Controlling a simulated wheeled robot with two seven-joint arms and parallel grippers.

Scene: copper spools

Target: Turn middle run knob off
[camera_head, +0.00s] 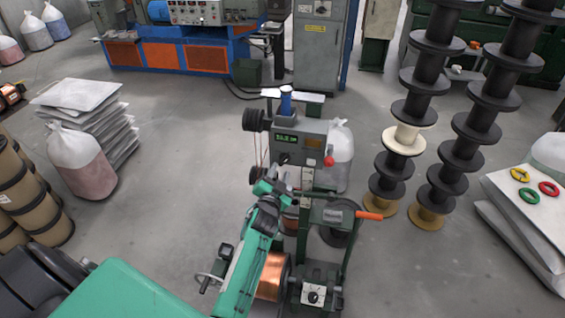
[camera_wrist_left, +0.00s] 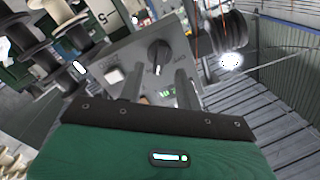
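A grey control box (camera_head: 312,150) with a lit green display (camera_head: 286,137) stands on the winding machine in the middle of the head view. A black rotary knob (camera_wrist_left: 158,55) with a pale pointer line sits on its panel in the left wrist view; the knob is small in the head view (camera_head: 283,158). My left gripper (camera_head: 272,180) is just in front of and below the panel. In the left wrist view its two fingers (camera_wrist_left: 158,85) stand apart, with the knob seen beyond the gap; contact cannot be told. My right gripper does not show.
A red mushroom button (camera_head: 329,160) sits on the box's right side. An orange handle (camera_head: 369,216) sticks out below. A copper spool (camera_head: 271,277) and a lower dial box (camera_head: 314,293) are beneath. Stacked black spools (camera_head: 428,70) stand at right; open floor lies left.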

